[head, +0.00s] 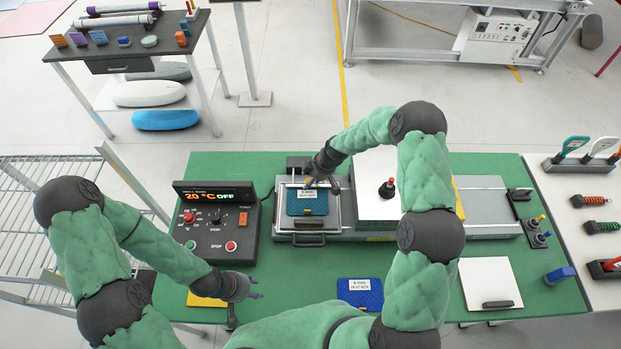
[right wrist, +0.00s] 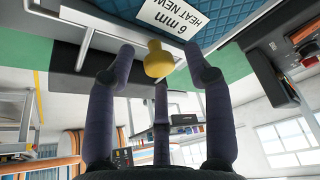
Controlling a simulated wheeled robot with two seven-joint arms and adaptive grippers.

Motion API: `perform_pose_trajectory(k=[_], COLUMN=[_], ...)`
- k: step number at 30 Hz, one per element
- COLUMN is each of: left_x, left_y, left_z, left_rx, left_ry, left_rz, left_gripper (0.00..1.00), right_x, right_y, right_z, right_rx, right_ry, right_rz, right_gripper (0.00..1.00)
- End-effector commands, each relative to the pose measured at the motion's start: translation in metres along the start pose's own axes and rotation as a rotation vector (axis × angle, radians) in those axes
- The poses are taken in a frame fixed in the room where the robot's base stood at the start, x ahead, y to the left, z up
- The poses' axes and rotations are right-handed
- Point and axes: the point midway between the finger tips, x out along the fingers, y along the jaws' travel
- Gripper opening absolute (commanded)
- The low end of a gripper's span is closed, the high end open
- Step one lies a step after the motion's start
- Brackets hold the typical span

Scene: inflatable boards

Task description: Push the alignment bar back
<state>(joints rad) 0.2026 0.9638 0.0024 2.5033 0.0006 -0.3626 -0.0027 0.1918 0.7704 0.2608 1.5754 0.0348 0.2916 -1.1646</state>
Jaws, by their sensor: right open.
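A blue board (head: 307,203) with a white label lies in the metal tray of the machine (head: 278,222); its corner and label also show in the right wrist view (right wrist: 215,22). A small yellow knob (right wrist: 158,62) stands beside the board; the alignment bar it may belong to is not clearly distinguishable, being partly hidden by my right gripper. My right gripper (head: 322,184) is over the tray's back edge, its fingers spread on either side of the knob with gaps visible. My left gripper (head: 257,289) is low, in front of the control box; its finger opening is unclear.
The control box (head: 216,222) reads 20 °C OFF and stands left of the tray. A white block with a red-topped knob (head: 387,189) is right of it. Another blue board (head: 360,294) and a white plate (head: 490,284) lie at the front of the green table (head: 200,165).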

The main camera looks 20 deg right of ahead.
Motion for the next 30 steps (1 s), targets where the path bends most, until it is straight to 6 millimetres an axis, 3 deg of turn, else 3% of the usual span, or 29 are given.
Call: perform_pose_trajectory(k=[9,15,23,30], left_x=[0.0,0.0,0.001,0.017], left_y=[0.0,0.0,0.0,-0.006], left_z=[0.0,0.0,0.0,-0.001], left_rx=[0.0,0.0,0.0,0.0], left_ry=[0.0,0.0,0.0,0.0], left_rz=[0.0,0.0,0.0,0.0], left_gripper=[0.4,0.4,0.4,0.4], right_x=[0.002,0.002,0.002,0.006], right_y=[0.0,0.0,0.0,0.008], right_z=[0.0,0.0,-0.001,-0.004], right_rx=[0.0,0.0,-0.001,-0.002], right_ry=[0.0,0.0,0.001,0.003], right_rz=[0.0,0.0,0.001,0.003], right_gripper=[0.52,0.0,0.0,0.0])
